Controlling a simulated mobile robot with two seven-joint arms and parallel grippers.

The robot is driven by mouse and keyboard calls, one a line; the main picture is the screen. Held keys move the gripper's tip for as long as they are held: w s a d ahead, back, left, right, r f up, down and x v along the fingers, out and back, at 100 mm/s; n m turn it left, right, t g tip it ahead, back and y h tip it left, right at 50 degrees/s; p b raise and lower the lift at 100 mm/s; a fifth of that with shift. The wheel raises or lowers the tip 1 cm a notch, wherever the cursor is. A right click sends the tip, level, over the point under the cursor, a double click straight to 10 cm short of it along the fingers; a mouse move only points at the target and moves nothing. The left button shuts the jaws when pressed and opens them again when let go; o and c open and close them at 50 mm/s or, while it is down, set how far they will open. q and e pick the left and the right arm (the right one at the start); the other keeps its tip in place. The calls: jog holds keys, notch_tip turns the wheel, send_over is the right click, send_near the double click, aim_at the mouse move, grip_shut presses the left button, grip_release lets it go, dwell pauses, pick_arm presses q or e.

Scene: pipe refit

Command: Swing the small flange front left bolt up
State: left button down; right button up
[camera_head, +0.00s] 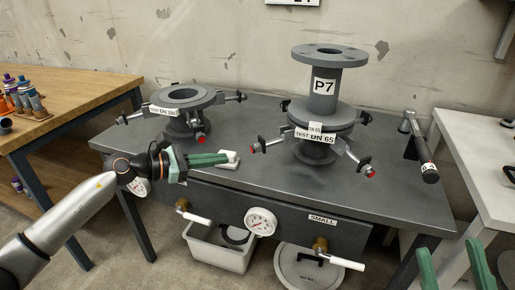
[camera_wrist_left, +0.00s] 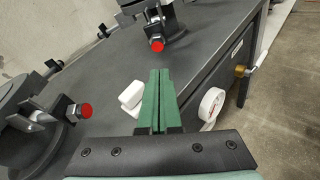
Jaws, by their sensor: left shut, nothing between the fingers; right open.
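The small flange (camera_head: 316,150), marked DN 65, stands on the right of the grey table with a P7 pipe piece (camera_head: 322,88) on top. Its front left bolt (camera_head: 268,146) sticks outward to the left, its red tip away from the flange; a red-tipped bolt (camera_wrist_left: 157,30) at the top of the left wrist view appears to be the same one. My left gripper (camera_head: 222,159) is shut and empty, short of this bolt and to its left; its green fingers (camera_wrist_left: 160,75) also show in the wrist view. My right gripper (camera_head: 455,262) is open at the lower right.
The other flange (camera_head: 183,97) stands left, its front red-tipped bolt (camera_wrist_left: 78,111) near my left gripper. A white object (camera_wrist_left: 131,97) lies beside the fingers. A wrench-like tool (camera_head: 420,148) rests at the table's right. A gauge (camera_head: 260,221) and valves line the front panel.

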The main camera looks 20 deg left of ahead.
aim_at(268, 142)
pick_arm(q)
jog(key=shift+s, duration=0.1)
jog(key=x, duration=1)
jog(key=shift+b, duration=0.35)
jog(key=shift+r, duration=0.15)
